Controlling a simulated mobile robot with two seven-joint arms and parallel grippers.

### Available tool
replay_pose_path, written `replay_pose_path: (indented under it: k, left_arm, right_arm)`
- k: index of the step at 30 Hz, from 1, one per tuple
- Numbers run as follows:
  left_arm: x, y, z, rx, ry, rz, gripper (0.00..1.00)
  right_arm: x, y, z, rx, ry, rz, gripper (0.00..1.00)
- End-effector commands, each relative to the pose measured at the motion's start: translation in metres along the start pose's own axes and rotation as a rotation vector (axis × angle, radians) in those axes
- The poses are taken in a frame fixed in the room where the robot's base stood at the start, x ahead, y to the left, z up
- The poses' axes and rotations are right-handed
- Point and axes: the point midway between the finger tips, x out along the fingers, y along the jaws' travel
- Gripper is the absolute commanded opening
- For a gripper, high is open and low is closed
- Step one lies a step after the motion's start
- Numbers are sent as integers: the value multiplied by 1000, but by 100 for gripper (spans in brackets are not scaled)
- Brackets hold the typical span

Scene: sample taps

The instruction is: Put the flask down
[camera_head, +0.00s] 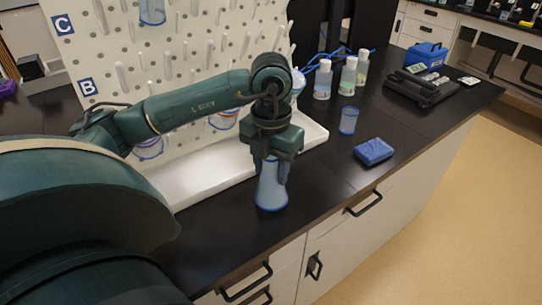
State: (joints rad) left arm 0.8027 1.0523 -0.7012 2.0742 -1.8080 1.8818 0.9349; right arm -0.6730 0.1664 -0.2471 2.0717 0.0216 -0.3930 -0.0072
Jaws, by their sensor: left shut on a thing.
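My left gripper (272,160) points down over the black counter and is shut on the flask (271,190). The flask is conical and bluish see-through, and stands upright with its wide base low, near the counter's front edge. Its neck is hidden by the gripper. I cannot tell for sure whether its base touches the counter (320,182). My right gripper is not in view.
A white pegboard (105,45) with a white tray (205,178) stands behind. To the right are a blue beaker (348,120), a folded blue cloth (373,151), several bottles (348,76) and a black device (420,88). The counter between flask and cloth is clear.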

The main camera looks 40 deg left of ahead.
Motion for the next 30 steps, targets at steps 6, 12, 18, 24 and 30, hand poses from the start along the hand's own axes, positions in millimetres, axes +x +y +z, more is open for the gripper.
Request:
replay_pose_path:
  k: [6, 12, 18, 24, 30]
  left_arm:
    - [17, 0, 0, -1, -1, 1, 0]
    - [17, 0, 0, -1, -2, 1, 0]
    - [19, 0, 0, -1, 0, 1, 44]
    - [19, 0, 0, -1, 0, 1, 60]
    - [19, 0, 0, -1, 0, 1, 62]
  right_arm:
    - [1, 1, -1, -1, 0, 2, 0]
    - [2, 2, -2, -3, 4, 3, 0]
    - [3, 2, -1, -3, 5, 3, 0]
    - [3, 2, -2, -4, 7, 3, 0]
    - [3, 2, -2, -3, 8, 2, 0]
